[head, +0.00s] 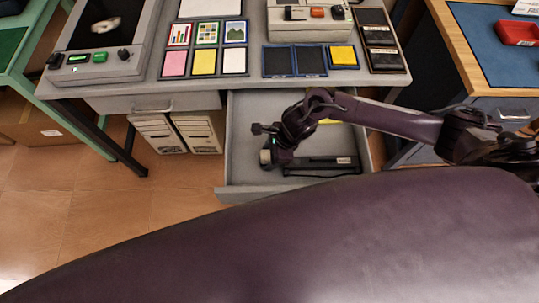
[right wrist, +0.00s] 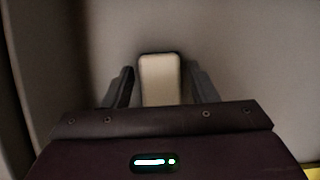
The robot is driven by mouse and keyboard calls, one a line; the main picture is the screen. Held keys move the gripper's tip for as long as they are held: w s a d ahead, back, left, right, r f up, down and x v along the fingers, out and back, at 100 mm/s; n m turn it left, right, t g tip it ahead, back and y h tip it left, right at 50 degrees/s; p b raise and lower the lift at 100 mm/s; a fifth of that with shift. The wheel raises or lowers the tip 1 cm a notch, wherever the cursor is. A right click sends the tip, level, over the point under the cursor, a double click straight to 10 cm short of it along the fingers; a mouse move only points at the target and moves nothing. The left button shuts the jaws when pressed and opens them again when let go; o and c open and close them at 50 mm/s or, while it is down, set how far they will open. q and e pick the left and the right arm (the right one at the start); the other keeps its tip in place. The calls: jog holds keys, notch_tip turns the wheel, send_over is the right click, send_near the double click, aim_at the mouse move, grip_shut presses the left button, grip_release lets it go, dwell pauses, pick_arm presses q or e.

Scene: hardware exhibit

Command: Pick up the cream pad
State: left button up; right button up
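The cream pad (right wrist: 160,79) shows in the right wrist view as a small pale rounded block with a dark edge. It lies between the two fingers of my right gripper (right wrist: 161,86), with a narrow gap on each side. The fingers are open, and I see no contact. In the head view my right gripper (head: 263,144) is low inside the open grey drawer (head: 245,108), near its left side. I cannot clearly make out the pad there because the gripper covers that spot. My left gripper is not in view.
A black bar-shaped tool (head: 325,163) lies in the drawer to the right of the gripper. A yellow item (head: 328,121) is partly hidden behind my right arm. The grey table (head: 255,83) above holds cards, dark panels and a control box (head: 309,22).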

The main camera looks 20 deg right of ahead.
jog(key=c, duration=0.7)
jog(key=shift+r, duration=0.1)
notch_tip(320, 180, up, 20)
jog(key=shift+f+b, duration=0.1)
jog(key=shift+b, duration=0.45)
